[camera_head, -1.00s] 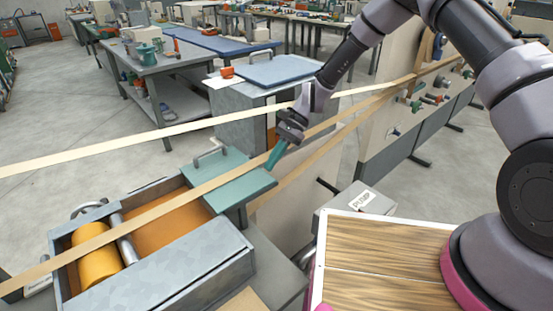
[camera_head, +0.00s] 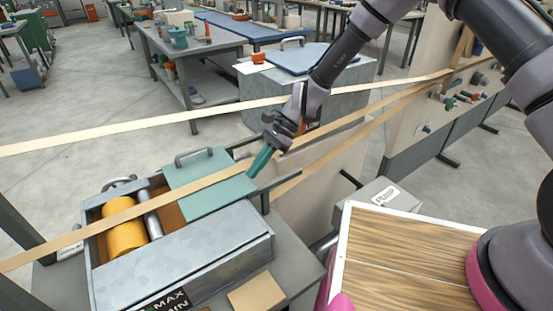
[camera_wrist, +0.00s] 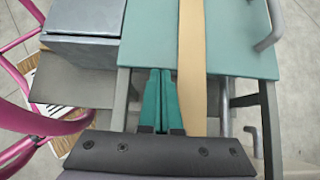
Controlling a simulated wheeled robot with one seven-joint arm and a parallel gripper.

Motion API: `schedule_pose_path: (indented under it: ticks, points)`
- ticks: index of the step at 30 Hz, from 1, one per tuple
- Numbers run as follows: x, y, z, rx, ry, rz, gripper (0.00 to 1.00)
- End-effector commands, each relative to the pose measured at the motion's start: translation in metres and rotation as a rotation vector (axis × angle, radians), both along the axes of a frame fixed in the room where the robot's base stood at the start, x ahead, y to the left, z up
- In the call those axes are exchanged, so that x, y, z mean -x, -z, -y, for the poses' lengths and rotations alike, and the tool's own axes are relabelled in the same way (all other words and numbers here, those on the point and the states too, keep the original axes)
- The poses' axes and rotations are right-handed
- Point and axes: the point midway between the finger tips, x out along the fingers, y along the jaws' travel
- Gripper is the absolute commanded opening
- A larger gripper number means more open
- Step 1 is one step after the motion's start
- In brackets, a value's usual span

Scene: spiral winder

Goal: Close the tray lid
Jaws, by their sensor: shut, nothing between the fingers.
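The tray is a grey metal box (camera_head: 185,268) at the lower left of the head view, with a yellow roller (camera_head: 126,236) and a metal bar inside its left part. The lid is a flat green plate (camera_head: 222,196) with a grey handle (camera_head: 193,154). It covers the right part of the tray, and the left part is open. In the wrist view the lid (camera_wrist: 148,38) lies straight ahead. My gripper (camera_head: 259,162) is shut and empty, with its green fingertips (camera_wrist: 158,72) at the lid's right edge. I cannot tell for sure whether they touch.
A beige strip (camera_head: 75,237) runs across the tray and over the lid, close to my fingers. A second strip (camera_head: 120,131) runs behind. A grey cabinet (camera_head: 330,95) stands behind my gripper. A wood-topped board (camera_head: 405,265) lies at the lower right.

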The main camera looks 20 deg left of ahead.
Motion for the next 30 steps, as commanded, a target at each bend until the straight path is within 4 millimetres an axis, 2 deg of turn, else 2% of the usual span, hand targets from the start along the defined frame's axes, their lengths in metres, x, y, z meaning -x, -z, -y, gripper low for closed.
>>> schedule_pose_path:
  ticks: [1,6,12,25,30]
  points:
    - [0.009,0.000,-0.006,0.000,-0.004,-0.001,0.00]
    - [0.027,0.000,-0.020,0.000,-0.002,-0.001,0.00]
    - [0.034,0.000,-0.027,0.000,0.001,-0.001,0.00]
    - [0.035,0.000,-0.027,-0.001,-0.002,-0.003,0.00]
    - [0.019,0.000,-0.016,-0.001,0.001,0.000,0.00]
